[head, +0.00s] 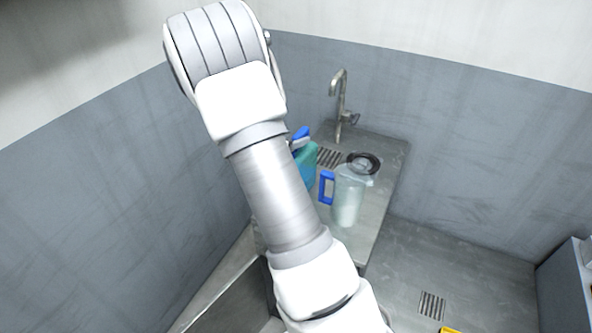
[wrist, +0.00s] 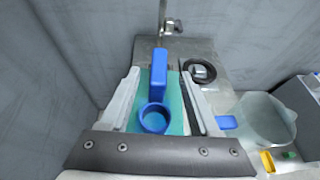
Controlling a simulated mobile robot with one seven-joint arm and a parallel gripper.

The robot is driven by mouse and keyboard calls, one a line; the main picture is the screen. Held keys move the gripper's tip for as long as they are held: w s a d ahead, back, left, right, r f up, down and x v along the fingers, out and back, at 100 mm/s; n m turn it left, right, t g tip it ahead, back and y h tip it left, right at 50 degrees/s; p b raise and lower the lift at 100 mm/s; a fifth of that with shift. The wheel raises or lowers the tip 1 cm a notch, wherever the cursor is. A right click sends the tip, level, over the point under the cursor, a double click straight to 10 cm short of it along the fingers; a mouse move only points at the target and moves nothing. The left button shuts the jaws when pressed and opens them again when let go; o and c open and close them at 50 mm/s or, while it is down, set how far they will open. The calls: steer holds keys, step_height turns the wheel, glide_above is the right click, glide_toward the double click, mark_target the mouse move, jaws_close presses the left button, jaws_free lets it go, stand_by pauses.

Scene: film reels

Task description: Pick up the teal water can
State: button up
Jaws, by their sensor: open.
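The teal water can (head: 308,166) stands on the counter, partly hidden behind my arm in the head view. It has a blue handle and top. In the wrist view the can (wrist: 178,112) lies between the two fingers of my gripper (wrist: 160,105), with its blue handle (wrist: 160,75) and round blue opening (wrist: 154,118) facing the camera. The fingers are apart, one on each side of the can. I cannot tell whether either finger touches it. My gripper is hidden behind my arm in the head view.
A clear pitcher (head: 348,196) with a blue handle stands close to the right of the can. A dark ring-shaped object (head: 364,162) is near it. A metal faucet (head: 340,105) rises at the back of the counter (head: 382,200). Walls close in behind and at left.

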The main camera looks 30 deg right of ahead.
steer(key=x, duration=0.5)
steer(key=shift+a+f, duration=0.15)
jaws_close()
stand_by(1.0)
